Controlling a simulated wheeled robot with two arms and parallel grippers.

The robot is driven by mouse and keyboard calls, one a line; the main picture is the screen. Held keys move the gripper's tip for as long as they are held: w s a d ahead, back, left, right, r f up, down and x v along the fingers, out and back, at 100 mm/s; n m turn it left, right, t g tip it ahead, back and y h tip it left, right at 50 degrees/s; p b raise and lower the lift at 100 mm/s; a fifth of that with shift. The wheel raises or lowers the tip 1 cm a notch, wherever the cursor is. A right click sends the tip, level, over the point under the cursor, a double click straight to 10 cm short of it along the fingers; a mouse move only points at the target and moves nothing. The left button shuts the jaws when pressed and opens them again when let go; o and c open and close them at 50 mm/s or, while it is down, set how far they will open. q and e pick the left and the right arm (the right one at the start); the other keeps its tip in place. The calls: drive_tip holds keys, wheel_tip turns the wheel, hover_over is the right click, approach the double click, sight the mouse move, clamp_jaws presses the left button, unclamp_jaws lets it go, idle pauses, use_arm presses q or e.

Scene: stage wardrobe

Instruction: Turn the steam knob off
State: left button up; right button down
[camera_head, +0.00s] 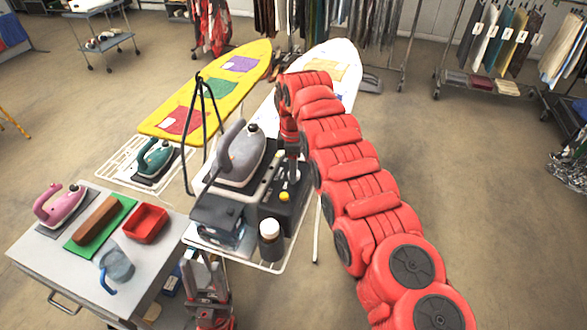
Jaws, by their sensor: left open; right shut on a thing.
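The steam station (268,222) is a dark unit at the end of the white ironing board, with a grey iron (243,153) resting on its left side. A yellow round piece (284,197) shows on its top. My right arm arches over from the right, and its gripper (290,178) points down at the station's top, just behind the yellow piece. It is shut on what seems to be the steam knob, which the fingers hide; its setting cannot be read. My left gripper (207,278) is open and empty at the bottom, in front of the station.
A grey cart (50,253) at left holds a pink iron (60,205), a brown block (97,221), a red tray (147,223) and a blue-handled jug (115,265). A yellow ironing board (212,90) stands behind. Floor at right is clear.

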drive_tip(key=shift+r, duration=0.1)
drive_tip(key=shift+c, duration=2.2)
unclamp_jaws()
drive_tip(key=shift+d, duration=0.1)
drive_tip(key=shift+r, duration=0.4)
wheel_tip(320, 180, up, 17)
drive_tip(key=p, duration=1.5)
drive_tip(key=shift+f+p, duration=0.2)
drive_tip(key=shift+p, duration=0.1)
drive_tip(key=shift+f, duration=0.1)
drive_tip(key=shift+w, duration=0.1)
